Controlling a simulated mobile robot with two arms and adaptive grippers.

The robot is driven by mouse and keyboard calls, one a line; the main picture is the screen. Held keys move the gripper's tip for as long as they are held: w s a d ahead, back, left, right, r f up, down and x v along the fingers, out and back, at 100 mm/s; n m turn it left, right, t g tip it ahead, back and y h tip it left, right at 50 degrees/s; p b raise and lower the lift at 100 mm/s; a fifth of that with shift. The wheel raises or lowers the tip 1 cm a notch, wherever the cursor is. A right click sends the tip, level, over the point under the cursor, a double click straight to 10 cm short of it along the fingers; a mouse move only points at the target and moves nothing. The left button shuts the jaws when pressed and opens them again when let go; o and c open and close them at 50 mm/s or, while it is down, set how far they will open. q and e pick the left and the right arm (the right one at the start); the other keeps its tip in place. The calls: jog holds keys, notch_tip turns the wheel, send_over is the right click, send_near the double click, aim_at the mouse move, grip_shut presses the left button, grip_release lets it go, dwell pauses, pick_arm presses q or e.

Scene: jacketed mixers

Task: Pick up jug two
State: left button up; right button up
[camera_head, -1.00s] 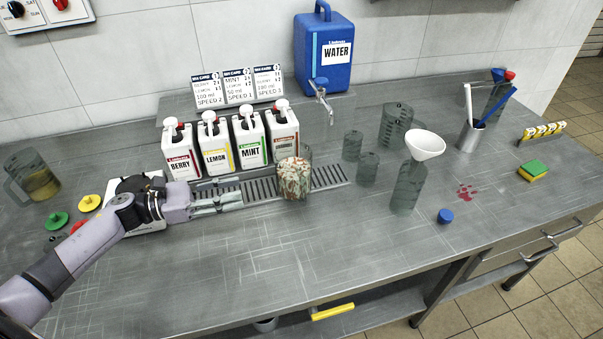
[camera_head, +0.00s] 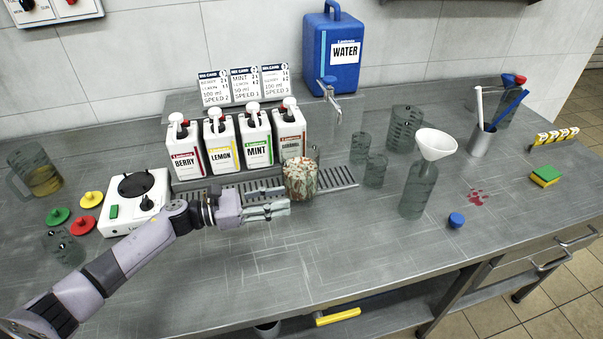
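My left gripper (camera_head: 287,202) reaches in from the left, low over the counter. Its fingers look parted, with nothing seen between them. The fingertips are just left of and in front of a clear jug (camera_head: 300,180) with mottled red, white and green contents, standing on the drip tray; I cannot tell whether they touch it. Other clear jugs are a handled one with yellowish liquid (camera_head: 38,175) at the far left, a faint one (camera_head: 65,246) at the left front and one (camera_head: 402,132) at the back right. I cannot read which is jug two. My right gripper is not in view.
Several pump bottles (camera_head: 221,147) stand behind the drip tray (camera_head: 340,176). A blue water container (camera_head: 333,55) stands behind. A white mixer base (camera_head: 118,215) is left, beside coloured lids. A funnel (camera_head: 436,145) sits in a clear bottle (camera_head: 416,192). The front middle counter is clear.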

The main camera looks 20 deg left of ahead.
aim_at(309, 194)
pick_arm(q)
jog(key=x, duration=0.3)
jog(key=shift+p, duration=0.3)
jog(key=p+x, duration=0.2)
jog(key=x, duration=0.3)
jog(key=shift+w+d+f, duration=0.1)
jog(key=shift+w+d, duration=0.05)
jog(key=shift+c, duration=0.4)
grip_shut()
dwell(0.4)
